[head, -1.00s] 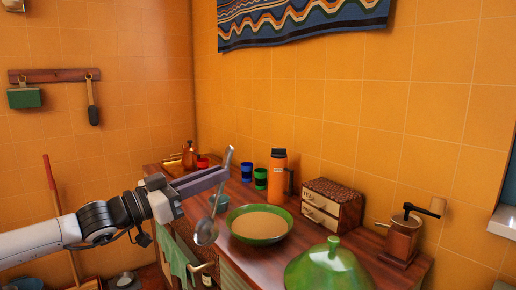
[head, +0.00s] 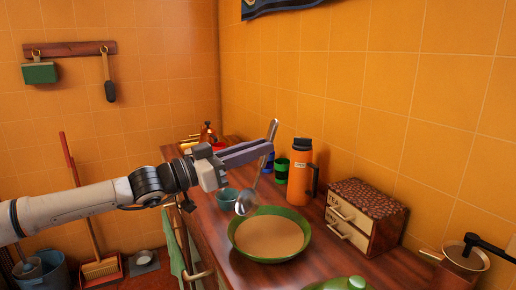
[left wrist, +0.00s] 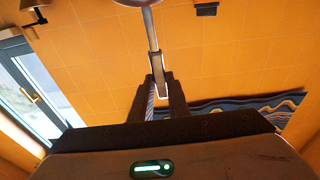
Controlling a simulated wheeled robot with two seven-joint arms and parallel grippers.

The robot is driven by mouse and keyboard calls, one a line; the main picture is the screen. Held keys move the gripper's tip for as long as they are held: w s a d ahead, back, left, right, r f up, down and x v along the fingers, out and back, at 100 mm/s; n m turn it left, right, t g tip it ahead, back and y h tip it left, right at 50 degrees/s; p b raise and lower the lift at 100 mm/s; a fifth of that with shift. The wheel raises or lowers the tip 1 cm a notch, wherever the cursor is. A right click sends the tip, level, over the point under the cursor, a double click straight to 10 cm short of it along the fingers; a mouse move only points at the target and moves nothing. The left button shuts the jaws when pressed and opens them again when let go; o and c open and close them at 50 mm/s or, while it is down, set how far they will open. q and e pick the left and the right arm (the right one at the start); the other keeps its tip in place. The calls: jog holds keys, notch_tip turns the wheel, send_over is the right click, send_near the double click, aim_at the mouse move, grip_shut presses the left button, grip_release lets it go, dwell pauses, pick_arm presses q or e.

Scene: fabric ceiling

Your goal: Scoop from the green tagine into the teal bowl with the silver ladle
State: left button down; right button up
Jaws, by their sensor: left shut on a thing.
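My left gripper (head: 268,149) is shut on the handle of the silver ladle (head: 247,203). The ladle hangs tilted, its cup low and its handle top above the fingers. In the left wrist view its shaft (left wrist: 152,35) runs up from between the fingers (left wrist: 160,98). The cup appears at the far left rim of the green tagine (head: 297,254); I cannot tell its height above it. The tagine is open and full of brown food. The teal bowl (head: 227,197) stands behind it, just left of the cup and below the gripper. My right gripper is not in view.
The green tagine lid (head: 345,284) lies at the front edge. An orange flask (head: 300,172), green cup (head: 281,171), small drawer chest (head: 365,218) and grinder (head: 466,258) stand along the wall. A towel (head: 176,243) hangs at the counter's left side.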

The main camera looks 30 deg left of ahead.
aim_at(254, 185)
pick_arm(q)
notch_tip(254, 185, down, 9)
jog(key=b, duration=0.8)
jog(key=shift+r, duration=0.15)
jog(key=shift+f+b, duration=0.65)
jog(key=shift+b, duration=0.25)
jog(key=shift+f+b, duration=0.3)
jog(key=shift+f, duration=0.2)
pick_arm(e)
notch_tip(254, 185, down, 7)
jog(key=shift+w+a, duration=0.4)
pick_arm(q)
jog(key=shift+f, duration=0.15)
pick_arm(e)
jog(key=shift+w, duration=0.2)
